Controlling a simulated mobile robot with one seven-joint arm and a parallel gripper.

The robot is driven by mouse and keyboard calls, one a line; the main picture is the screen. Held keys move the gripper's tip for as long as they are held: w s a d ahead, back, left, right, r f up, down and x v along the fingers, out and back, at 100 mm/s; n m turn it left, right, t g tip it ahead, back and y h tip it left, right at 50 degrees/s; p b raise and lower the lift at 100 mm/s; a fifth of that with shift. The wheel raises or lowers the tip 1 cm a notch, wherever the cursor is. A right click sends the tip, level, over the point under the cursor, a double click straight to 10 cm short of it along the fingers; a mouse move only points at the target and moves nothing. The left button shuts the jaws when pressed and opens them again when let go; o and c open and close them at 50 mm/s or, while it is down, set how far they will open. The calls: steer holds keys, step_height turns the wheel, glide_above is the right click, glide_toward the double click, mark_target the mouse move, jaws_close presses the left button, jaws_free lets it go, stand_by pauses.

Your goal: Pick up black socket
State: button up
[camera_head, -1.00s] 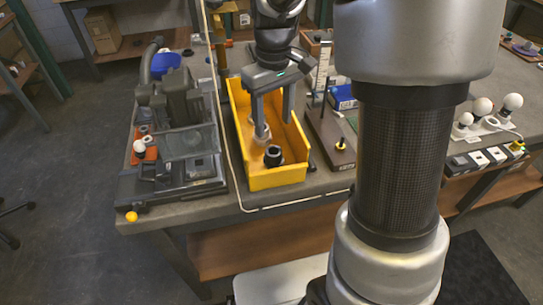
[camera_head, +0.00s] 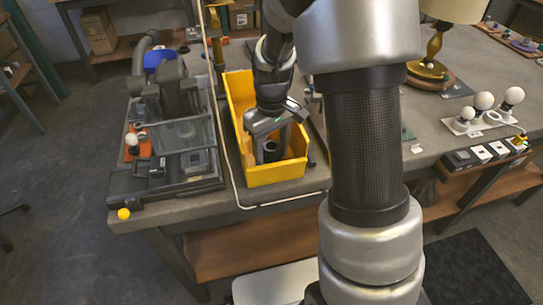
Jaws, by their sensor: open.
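The black socket (camera_head: 271,148) is a small dark round piece near the front end of the yellow bin (camera_head: 275,175). My gripper (camera_head: 271,157) points down inside the bin. Its two fingers are apart, one on each side of the socket. The fingers and the bin's front wall partly hide the socket. I cannot tell whether the fingers touch it.
The bin walls stand close around my gripper. A dark machine with a tray (camera_head: 185,135) stands left of the bin. White bulbs on a base (camera_head: 484,115) and a lamp (camera_head: 432,70) stand at the right. A yellow knob (camera_head: 124,214) is at the bench's left corner.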

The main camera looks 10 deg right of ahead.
steer(key=c, duration=0.8)
